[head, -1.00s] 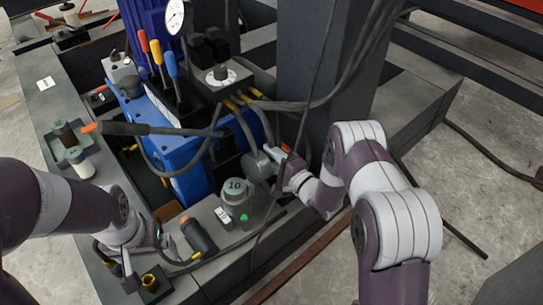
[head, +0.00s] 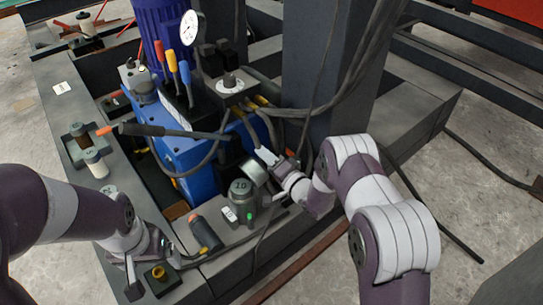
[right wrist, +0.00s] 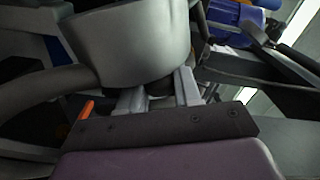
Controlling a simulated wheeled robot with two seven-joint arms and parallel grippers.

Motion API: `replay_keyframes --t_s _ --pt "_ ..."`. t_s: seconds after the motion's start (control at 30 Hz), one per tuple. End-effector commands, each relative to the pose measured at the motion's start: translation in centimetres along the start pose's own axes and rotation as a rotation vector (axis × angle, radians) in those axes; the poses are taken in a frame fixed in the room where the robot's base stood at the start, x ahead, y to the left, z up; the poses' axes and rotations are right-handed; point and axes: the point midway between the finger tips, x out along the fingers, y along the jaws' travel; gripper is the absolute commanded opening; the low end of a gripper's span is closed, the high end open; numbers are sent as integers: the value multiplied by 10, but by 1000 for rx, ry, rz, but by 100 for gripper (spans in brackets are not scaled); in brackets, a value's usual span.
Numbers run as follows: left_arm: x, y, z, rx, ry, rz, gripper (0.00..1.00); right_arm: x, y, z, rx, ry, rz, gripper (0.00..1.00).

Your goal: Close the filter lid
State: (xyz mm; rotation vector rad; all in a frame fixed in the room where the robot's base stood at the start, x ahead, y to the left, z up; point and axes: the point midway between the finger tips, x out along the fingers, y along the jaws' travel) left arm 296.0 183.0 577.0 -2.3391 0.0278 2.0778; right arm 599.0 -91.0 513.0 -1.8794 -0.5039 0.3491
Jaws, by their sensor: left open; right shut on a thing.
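The filter (head: 241,191) is a grey upright cylinder marked 10, standing on the grey deck right of the blue unit. Its grey round lid (head: 252,173) is tilted just above and right of the filter's top. My right gripper (head: 268,158) is shut on the lid. In the right wrist view the lid (right wrist: 130,45) looms large as a grey rounded body, with a dark part between the right gripper's fingers (right wrist: 160,92). My left gripper (head: 158,248) is open at the lower left, low over the deck and away from the filter; its fingertips are hard to make out.
The blue hydraulic unit (head: 178,155) with coloured levers and a gauge (head: 190,27) stands behind. A dark post (head: 325,75) and hanging hoses (head: 335,105) rise close behind my right gripper. A black cylinder (head: 204,234) lies left of the filter.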

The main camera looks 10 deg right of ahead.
Motion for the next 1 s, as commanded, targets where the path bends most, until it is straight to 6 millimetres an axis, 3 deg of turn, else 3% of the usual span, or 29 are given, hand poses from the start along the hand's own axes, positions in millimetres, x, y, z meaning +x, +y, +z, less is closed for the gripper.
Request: replay_keyframes --t_s 0.4,1.0 --pt "-26 0 -3 0 0 0 90 -1 -24 30 -391 -3 2 0" --pt "-32 0 -4 0 0 0 90 -1 -30 81 -941 -3 0 0"
